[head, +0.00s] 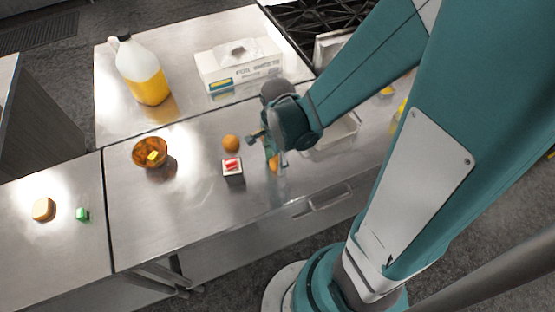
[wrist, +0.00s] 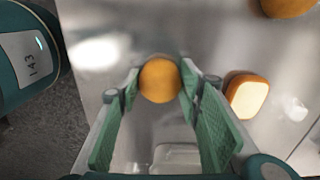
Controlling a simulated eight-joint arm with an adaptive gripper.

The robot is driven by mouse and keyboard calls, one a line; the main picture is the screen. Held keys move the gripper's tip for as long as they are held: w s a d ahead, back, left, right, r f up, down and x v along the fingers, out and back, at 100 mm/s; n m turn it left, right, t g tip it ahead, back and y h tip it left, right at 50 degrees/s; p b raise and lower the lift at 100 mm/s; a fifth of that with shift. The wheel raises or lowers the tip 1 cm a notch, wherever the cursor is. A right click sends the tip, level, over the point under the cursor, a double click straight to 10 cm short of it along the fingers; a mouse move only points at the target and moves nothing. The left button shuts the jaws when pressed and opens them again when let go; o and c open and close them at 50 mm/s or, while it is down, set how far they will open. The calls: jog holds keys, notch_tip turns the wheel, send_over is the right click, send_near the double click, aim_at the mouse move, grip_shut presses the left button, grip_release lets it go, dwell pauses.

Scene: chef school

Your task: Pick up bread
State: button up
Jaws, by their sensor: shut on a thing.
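My gripper (head: 273,160) is low over the front of the steel counter. In the wrist view its green finger pads (wrist: 160,95) stand on either side of a round orange-brown thing (wrist: 160,80), and they are shut on it. Part of this thing (head: 273,164) also shows at the fingers in the head view. A bread-like piece (wrist: 247,96) with a brown edge and pale face lies right of the fingers in the wrist view. Another bread-like piece (head: 43,209) lies on the left counter in the head view.
An orange ball (head: 231,143) and a small box with a red top (head: 233,172) stand left of my gripper. A tray (head: 330,140) is right.

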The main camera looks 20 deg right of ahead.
jog(key=shift+f, duration=0.15)
jog(key=o, duration=1)
jog(key=shift+c, duration=0.2)
jog(key=shift+r, duration=0.25)
notch_tip(320, 180, up, 12)
jog(key=p, duration=0.1)
jog(key=shift+p, duration=0.4)
dwell(0.5)
notch_tip(320, 180, up, 15)
jog(key=s+n+t, duration=0.2)
jog(key=n+t, duration=0.5)
jog(key=n, duration=1.1)
jog(key=shift+f, duration=0.15)
